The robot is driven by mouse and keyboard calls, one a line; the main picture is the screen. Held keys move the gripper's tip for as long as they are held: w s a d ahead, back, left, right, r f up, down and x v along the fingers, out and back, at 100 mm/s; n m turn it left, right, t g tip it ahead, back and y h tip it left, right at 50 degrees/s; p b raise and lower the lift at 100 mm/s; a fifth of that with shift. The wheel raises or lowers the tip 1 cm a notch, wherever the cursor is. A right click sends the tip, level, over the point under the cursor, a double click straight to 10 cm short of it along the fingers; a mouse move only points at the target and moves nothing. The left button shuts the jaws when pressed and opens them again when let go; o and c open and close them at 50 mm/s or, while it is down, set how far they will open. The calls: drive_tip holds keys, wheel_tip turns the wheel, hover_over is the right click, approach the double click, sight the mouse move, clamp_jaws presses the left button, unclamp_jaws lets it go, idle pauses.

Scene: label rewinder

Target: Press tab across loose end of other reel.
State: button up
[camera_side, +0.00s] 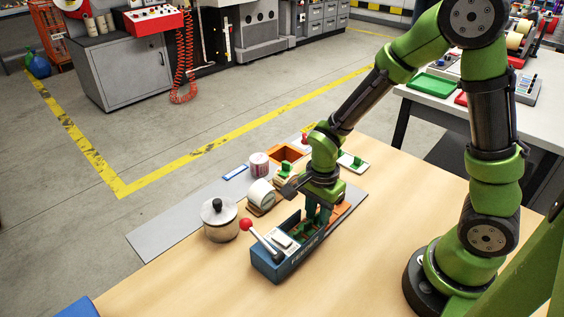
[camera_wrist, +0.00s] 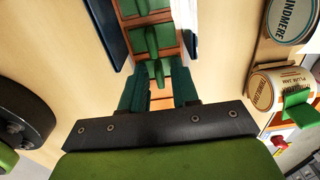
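The blue feeder (camera_side: 284,258) stands on the table with its row of green tabs (camera_wrist: 145,40) on orange strips. My gripper (camera_side: 318,214) is low over the feeder's far end. In the wrist view its two dark green fingers (camera_wrist: 160,85) are apart, with one green tab (camera_wrist: 156,70) showing at the gap between them; no grip on it is visible. A white label reel (camera_side: 262,194) lies on its side left of the feeder; in the wrist view a labelled reel (camera_wrist: 268,90) has a green piece (camera_wrist: 298,112) beside it. Another labelled reel (camera_wrist: 290,20) shows above. The loose ends are unclear.
A lidded pot (camera_side: 221,222) and the feeder's red-knobbed lever (camera_side: 246,224) stand close on the left. An orange tray (camera_side: 288,153), an upright roll (camera_side: 259,165) and a white plate with a green handle (camera_side: 353,162) are behind. The front of the wooden table (camera_side: 350,280) is clear.

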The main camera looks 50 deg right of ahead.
sight(318, 214)
clamp_jaws()
drive_tip(key=shift+r, duration=0.1)
drive_tip(key=shift+r, duration=2.9)
